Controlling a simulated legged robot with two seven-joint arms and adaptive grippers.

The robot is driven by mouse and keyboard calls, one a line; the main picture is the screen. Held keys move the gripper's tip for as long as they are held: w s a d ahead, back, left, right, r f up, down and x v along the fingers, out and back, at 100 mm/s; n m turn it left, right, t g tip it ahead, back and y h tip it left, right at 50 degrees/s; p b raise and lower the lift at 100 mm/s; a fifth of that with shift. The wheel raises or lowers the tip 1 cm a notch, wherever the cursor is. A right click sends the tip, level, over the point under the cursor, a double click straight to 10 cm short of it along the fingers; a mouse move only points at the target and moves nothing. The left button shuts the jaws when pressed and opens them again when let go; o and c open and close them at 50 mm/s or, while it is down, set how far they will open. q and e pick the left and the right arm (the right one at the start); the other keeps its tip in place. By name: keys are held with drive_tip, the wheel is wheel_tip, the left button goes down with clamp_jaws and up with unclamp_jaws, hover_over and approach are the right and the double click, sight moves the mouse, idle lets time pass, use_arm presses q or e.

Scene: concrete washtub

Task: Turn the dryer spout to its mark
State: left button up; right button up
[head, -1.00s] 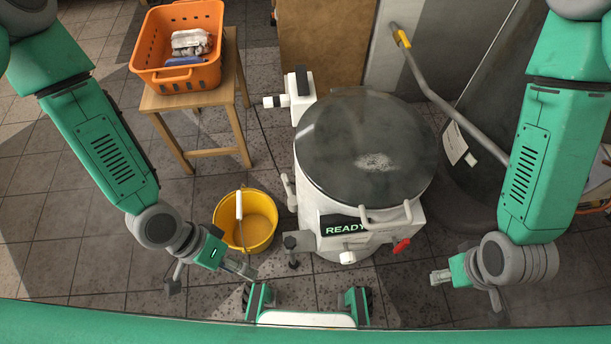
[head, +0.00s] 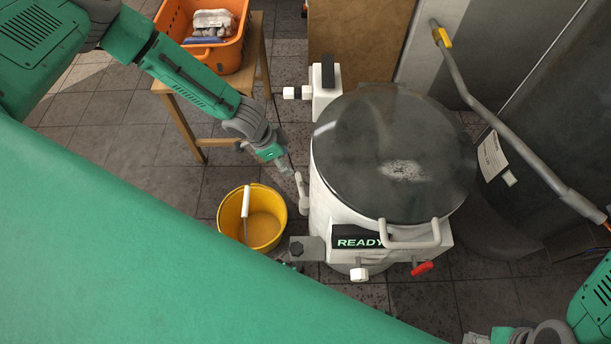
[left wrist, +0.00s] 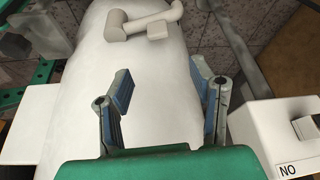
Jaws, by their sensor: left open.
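The dryer is a white drum (head: 322,205) with a dark round lid (head: 395,150) and a READY display (head: 358,243). Its white spout (head: 303,193) sticks out on the left side and hangs near the yellow bucket. In the left wrist view the spout (left wrist: 143,24) lies beyond the fingertips, near the top. My left gripper (head: 287,168) is open and empty, just above and left of the spout, apart from it in the wrist view (left wrist: 160,85). I cannot make out the mark. My right gripper (head: 474,338) is cut off at the bottom edge.
A yellow bucket (head: 274,235) stands on the floor left of the dryer. An orange basket (head: 228,58) sits on a wooden stool (head: 187,128) behind my left arm. A white box (head: 325,95) is attached at the dryer's upper left. A grey pipe (head: 490,115) runs on the right.

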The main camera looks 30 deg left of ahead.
sight(301, 176)
use_arm(q)
drive_tip(key=b+x, duration=0.5)
drive_tip(key=x, duration=0.6)
drive_tip(key=shift+d+f, duration=0.1)
drive_tip(key=shift+f, duration=0.3)
drive_tip(key=shift+c, duration=0.5)
clamp_jaws()
